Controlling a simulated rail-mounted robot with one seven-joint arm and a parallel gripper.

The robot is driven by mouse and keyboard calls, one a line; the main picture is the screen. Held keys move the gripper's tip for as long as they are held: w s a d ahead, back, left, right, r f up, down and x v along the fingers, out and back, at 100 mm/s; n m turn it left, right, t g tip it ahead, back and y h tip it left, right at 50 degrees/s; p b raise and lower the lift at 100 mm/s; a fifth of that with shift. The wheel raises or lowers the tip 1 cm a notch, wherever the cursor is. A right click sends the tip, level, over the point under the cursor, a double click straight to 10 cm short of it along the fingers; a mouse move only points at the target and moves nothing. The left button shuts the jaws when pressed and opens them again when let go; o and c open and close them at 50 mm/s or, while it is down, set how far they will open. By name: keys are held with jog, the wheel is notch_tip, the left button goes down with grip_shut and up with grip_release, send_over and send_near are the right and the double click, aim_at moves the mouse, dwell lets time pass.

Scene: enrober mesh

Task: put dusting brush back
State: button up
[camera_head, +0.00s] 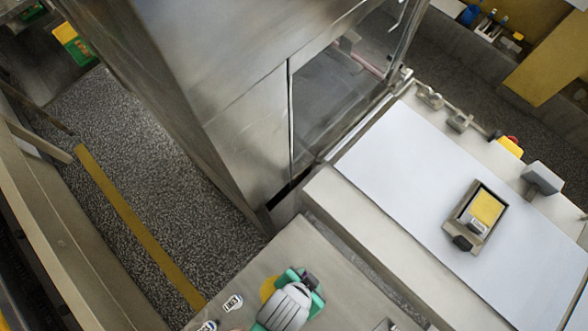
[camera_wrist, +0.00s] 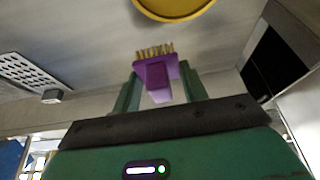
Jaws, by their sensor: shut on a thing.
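The dusting brush (camera_wrist: 157,73) is purple with a row of yellow bristles. It shows in the wrist view between the green fingers of my gripper (camera_wrist: 161,88), which is shut on it. The bristles point away from my palm. In the head view, my green and grey gripper (camera_head: 300,288) is over the counter at the bottom centre. The brush's storage place cannot be identified in these views.
A round yellow thing (camera_wrist: 172,7) is ahead of the brush; a yellow round edge (camera_head: 268,288) also shows beside my gripper. A tray with a yellow-faced item (camera_head: 486,208) sits on the white belt (camera_head: 400,165). A tall steel housing (camera_head: 225,90) stands behind.

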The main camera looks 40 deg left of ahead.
jog(key=w, duration=0.5)
jog(key=shift+w+d+f, duration=0.15)
jog(key=shift+w+f, duration=0.1)
jog(key=shift+w, duration=0.1)
jog(key=shift+w+f, duration=0.2)
jog(key=shift+f, duration=1.6)
jog(key=shift+f, duration=0.15)
jog(key=o, duration=1.1)
jog(key=p+v, duration=0.1)
jog(key=v, duration=1.1)
